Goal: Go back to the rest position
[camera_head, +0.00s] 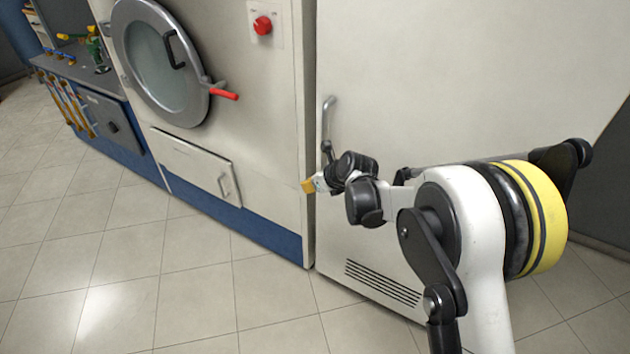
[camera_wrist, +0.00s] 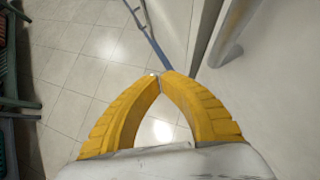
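My gripper (camera_head: 308,186) is in front of the tall cream cabinet's left edge, its yellow fingers pointing left and small in the head view. In the wrist view, the two curved yellow fingers of my gripper (camera_wrist: 161,76) meet at their tips, with nothing seen between them. The cabinet's metal handle (camera_head: 327,118) is just above my wrist in the head view. A metal handle (camera_wrist: 228,42) also shows in the wrist view, to the right of the fingers and apart from them. My arm stretches from the right side of the head view toward the cabinet front.
A cream machine with a round glass door (camera_head: 165,70), a red door handle (camera_head: 222,94) and a red knob (camera_head: 263,25) stands left of the cabinet (camera_head: 420,80). A blue bench with tools (camera_head: 85,75) is at the far left. The tiled floor (camera_head: 130,260) in front is clear.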

